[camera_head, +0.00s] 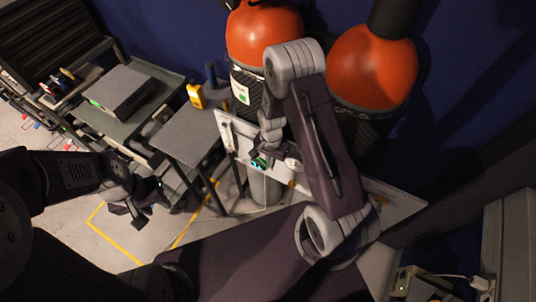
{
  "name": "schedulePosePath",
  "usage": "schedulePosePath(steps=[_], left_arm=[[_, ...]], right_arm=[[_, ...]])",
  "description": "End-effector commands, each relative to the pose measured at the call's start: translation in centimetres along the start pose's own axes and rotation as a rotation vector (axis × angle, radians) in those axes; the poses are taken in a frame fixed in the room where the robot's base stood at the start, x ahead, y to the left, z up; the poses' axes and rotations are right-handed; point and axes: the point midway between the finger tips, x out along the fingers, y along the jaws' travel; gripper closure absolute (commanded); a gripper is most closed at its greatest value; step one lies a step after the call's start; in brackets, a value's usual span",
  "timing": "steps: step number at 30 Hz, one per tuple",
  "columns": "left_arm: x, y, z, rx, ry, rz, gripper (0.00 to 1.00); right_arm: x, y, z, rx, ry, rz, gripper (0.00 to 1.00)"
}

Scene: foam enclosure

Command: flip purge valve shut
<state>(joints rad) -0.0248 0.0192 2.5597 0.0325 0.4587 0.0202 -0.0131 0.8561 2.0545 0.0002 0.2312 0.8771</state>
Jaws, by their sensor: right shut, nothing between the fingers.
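A pale panel (397,205) stands upright in front of the orange-topped vessels, partly covered by my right arm. A small round white fitting (293,164) and a small yellow-orange part (292,183) are on its face. I cannot tell which of these, if either, is the purge valve, or how its handle is turned. My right gripper (260,163) is shut and empty close to the panel, just left of the round fitting. Contact cannot be made out. My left gripper (128,214) hangs over the floor at left, away from the panel, with its fingers apart.
Two vessels with orange tops (264,37) (372,66) stand behind the panel. A grey table (185,135) holds a yellow handheld device (196,96). A cart with a grey box (122,90) stands at left.

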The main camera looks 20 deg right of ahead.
Motion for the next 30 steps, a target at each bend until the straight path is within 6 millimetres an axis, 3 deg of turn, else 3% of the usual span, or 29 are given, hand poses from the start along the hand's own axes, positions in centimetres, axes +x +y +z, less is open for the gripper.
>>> schedulePosePath(steps=[12,30], left_arm=[[0.9,0.0,0.1,0.000,0.000,0.000,0.64],[0.9,0.0,0.1,0.000,0.000,0.000,0.64]], right_arm=[[1.3,-0.3,0.0,0.000,0.000,0.000,1.00],[1.4,-0.3,0.0,0.000,0.000,0.000,1.00]])
